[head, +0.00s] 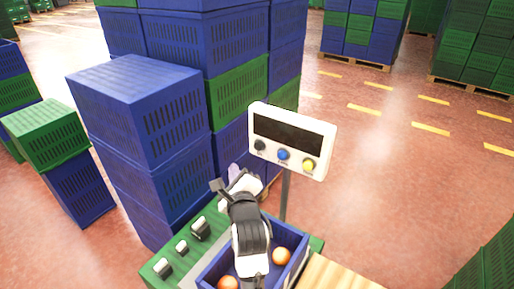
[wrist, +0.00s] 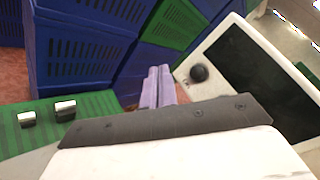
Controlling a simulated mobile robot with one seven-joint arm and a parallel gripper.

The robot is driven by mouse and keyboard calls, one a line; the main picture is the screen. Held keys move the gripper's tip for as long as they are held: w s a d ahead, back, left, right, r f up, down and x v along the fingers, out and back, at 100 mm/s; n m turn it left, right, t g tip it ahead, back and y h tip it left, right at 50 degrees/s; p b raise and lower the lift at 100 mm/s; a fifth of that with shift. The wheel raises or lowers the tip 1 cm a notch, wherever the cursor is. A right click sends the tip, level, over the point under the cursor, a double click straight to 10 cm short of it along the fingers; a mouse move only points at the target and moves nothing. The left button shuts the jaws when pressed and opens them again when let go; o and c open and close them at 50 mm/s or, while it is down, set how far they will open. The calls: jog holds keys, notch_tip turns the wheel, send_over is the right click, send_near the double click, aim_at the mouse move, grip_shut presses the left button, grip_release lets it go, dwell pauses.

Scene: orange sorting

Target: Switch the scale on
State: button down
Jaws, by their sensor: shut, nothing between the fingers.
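The scale's display panel (head: 291,140) is a white box on a grey post, with a dark blank screen (head: 289,134). Below the screen are a black button (head: 260,145), a blue button (head: 283,154) and a yellow button (head: 308,165). My gripper (head: 233,172) is shut and empty, to the left of the panel and a little below the black button. In the wrist view its closed purple fingers (wrist: 158,88) point forward, apart from the black button (wrist: 199,73) to their right. The blue and yellow buttons are hidden in that view.
Tall stacks of blue and green crates (head: 150,120) stand close behind and left of my gripper. Open floor (head: 400,170) lies right of the panel.

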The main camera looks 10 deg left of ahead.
aim_at(254, 146)
jog(key=w+d, duration=0.3)
jog(key=w, duration=0.4)
jog(key=shift+w+b, duration=0.35)
jog(key=shift+b, duration=0.1)
jog(key=shift+d, duration=0.1)
dwell(1.6)
jog(key=shift+w+d+p, duration=0.1)
jog(key=shift+w+p, duration=0.2)
jog(key=shift+w, duration=0.05)
jog(key=shift+w+d, duration=0.25)
jog(key=shift+w, duration=0.3)
dwell(0.7)
jog(key=shift+s, duration=0.1)
jog(key=shift+s+a+p, duration=0.35)
jog(key=shift+s+p, duration=0.35)
jog(key=shift+s, duration=0.15)
jog(key=shift+s+a+p, duration=0.3)
jog(key=shift+s+p, duration=0.05)
jog(key=shift+s, duration=0.4)
jog(key=shift+s+a+p, duration=0.35)
jog(key=shift+s, duration=0.45)
jog(key=shift+s+a+p, duration=0.3)
jog(key=shift+s+p, duration=0.05)
jog(key=shift+s, duration=0.4)
